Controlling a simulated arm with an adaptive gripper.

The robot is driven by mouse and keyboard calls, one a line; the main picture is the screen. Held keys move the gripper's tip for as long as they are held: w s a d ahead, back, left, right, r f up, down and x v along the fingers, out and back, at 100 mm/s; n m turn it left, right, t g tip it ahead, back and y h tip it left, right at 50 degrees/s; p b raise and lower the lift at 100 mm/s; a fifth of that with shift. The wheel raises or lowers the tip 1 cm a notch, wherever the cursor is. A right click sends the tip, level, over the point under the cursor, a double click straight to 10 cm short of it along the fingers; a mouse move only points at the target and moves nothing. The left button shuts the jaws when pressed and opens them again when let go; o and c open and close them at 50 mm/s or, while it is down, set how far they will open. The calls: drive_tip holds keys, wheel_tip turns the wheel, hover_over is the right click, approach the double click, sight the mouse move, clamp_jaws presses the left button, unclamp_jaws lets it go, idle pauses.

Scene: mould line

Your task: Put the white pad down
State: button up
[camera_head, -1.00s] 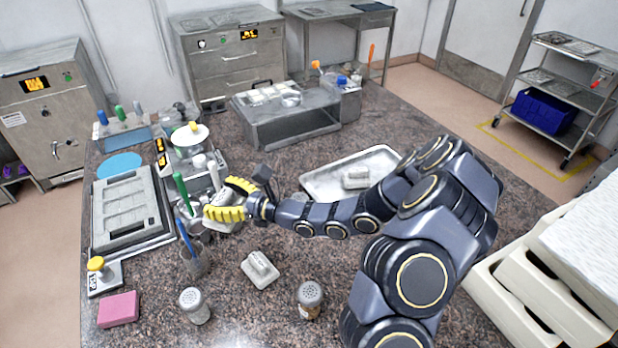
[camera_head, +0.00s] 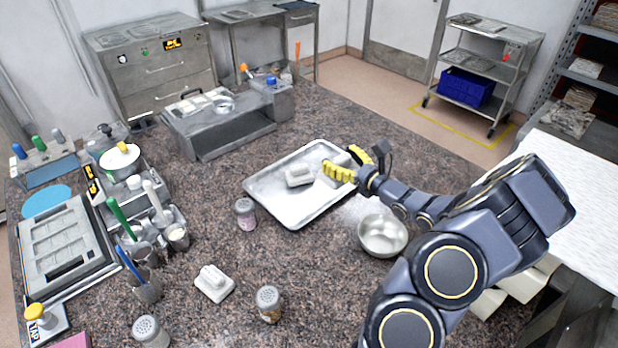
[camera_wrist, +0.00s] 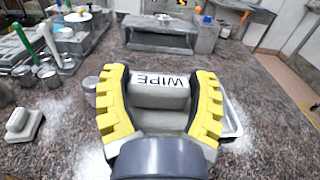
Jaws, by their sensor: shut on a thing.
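My gripper (camera_head: 346,163) has its yellow fingers shut on the white pad, a pale block that shows between them in the wrist view (camera_wrist: 160,92). The pad's face reads "WIPE". In the head view the gripper and the pad (camera_head: 336,160) are at the right end of the metal tray (camera_head: 262,188), largely hidden by the fingers. I cannot tell whether the pad touches the tray.
Another pale block with a handle (camera_head: 299,176) lies in the tray. A similar one (camera_head: 214,284) lies on the table. A metal bowl (camera_head: 382,236) and a shaker (camera_head: 245,214) stand near the tray. Tool cups (camera_head: 145,285) stand at left.

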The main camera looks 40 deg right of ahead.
wheel_tip(320, 180, down, 4)
drive_tip(key=shift+r, duration=0.1)
drive_tip(key=shift+w+d+f, duration=0.15)
drive_tip(key=shift+w+f, duration=0.05)
drive_tip(key=shift+f, duration=0.05)
drive_tip(key=w+d+f, duration=0.4)
drive_tip(key=w+d, duration=0.2)
drive_tip(key=w, duration=0.1)
hover_over(332, 193)
wheel_tip(332, 193, down, 6)
drive_tip(key=shift+f, duration=1.35)
drive_tip(key=shift+f, duration=0.4)
drive_tip(key=o, duration=1.2)
drive_tip(key=shift+f, duration=0.15)
drive_tip(key=shift+c, duration=0.2)
